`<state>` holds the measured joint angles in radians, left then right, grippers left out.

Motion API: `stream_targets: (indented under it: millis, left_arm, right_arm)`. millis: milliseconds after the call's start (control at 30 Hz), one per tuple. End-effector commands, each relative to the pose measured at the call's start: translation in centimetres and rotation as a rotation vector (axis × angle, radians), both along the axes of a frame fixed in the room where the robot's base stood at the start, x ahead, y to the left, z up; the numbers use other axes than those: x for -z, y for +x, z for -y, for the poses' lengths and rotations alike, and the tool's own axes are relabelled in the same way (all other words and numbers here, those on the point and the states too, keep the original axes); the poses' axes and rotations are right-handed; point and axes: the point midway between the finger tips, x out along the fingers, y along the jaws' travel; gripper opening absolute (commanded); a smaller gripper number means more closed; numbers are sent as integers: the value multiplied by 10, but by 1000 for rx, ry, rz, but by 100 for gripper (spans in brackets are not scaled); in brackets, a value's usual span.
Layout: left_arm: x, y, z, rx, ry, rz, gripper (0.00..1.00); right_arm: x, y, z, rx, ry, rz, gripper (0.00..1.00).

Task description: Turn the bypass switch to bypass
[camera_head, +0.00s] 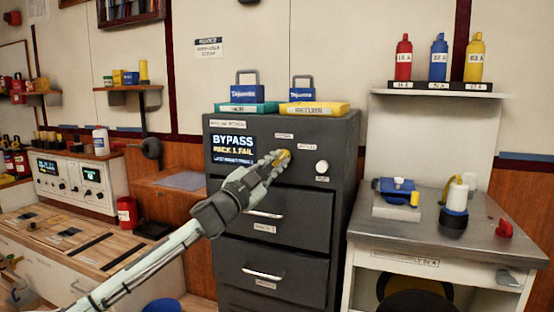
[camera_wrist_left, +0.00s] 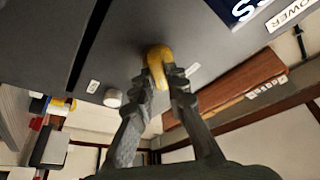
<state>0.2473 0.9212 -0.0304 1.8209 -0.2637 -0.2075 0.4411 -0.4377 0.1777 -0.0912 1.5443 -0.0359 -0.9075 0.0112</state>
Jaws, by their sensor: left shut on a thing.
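The bypass switch is a yellow knob (camera_head: 284,157) on the front of a dark grey cabinet (camera_head: 338,205). A display (camera_head: 233,149) to its left reads "BYPASS" and "PACK 1 FAIL". My left gripper (camera_head: 279,159) reaches in from the lower left and is shut on the yellow knob. In the left wrist view the knob (camera_wrist_left: 157,62) sits between the two fingers (camera_wrist_left: 163,90). The fingers hide part of the knob, and I cannot read its setting. My right gripper is not in view.
A white round knob (camera_head: 322,167) is right of the switch; it also shows in the left wrist view (camera_wrist_left: 113,97). Drawers with metal handles (camera_head: 263,215) lie below. Teal (camera_head: 247,108) and yellow (camera_head: 314,108) trays top the cabinet. A metal-topped bench (camera_head: 400,230) stands at right.

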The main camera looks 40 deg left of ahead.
Motion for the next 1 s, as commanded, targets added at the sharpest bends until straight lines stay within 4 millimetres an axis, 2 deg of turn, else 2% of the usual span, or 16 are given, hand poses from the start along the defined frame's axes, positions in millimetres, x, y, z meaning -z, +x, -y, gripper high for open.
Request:
stream_targets:
  millis: [400,1000]
  left_arm:
    - [-1,0,-1,-1,272,-66,0]
    - [-1,0,-1,0,351,-84,0]
  right_arm:
    - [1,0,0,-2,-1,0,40]
    - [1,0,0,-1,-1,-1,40]
